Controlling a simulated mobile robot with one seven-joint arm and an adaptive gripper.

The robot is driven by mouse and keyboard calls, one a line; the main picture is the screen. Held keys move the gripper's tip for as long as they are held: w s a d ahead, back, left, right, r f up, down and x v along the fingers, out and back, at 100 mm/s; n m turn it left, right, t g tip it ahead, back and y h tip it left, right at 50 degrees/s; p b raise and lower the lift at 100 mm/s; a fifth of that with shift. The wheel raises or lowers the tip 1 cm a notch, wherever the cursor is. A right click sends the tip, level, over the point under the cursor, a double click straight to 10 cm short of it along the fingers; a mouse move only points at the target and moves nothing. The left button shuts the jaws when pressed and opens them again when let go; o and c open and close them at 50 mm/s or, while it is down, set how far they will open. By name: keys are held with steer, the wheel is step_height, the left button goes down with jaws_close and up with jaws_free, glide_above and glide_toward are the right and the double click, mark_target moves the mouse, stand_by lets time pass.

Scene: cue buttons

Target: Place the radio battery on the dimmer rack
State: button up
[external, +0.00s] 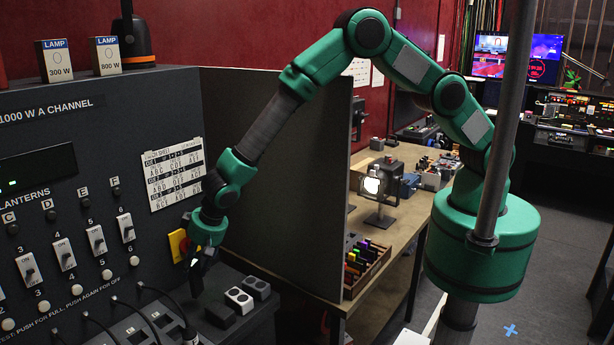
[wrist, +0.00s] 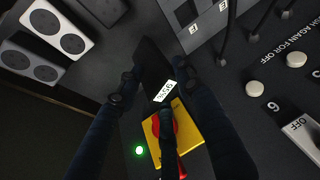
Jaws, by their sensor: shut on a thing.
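My gripper (external: 198,268) points down over the front ledge of the dimmer rack (external: 60,130), the large dark panel at the left. In the external view, the battery is dark against the dark ledge and hard to make out.
A black block (external: 220,315), a white two-socket box (external: 239,301) and a dark two-socket box (external: 257,288) stand right of my gripper. A yellow plate (external: 178,244) with a red button (wrist: 155,124) is close by. Black cables (external: 160,294) and switches lie left.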

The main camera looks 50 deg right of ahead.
mark_target(198, 275)
steer(key=shift+f+p, duration=0.4)
steer(key=shift+f, duration=1.65)
steer(key=shift+f, duration=0.1)
steer(key=o, duration=1.2)
steer(key=shift+r, duration=0.25)
steer(key=shift+b+v, duration=1.15)
steer(key=shift+v, duration=4.75)
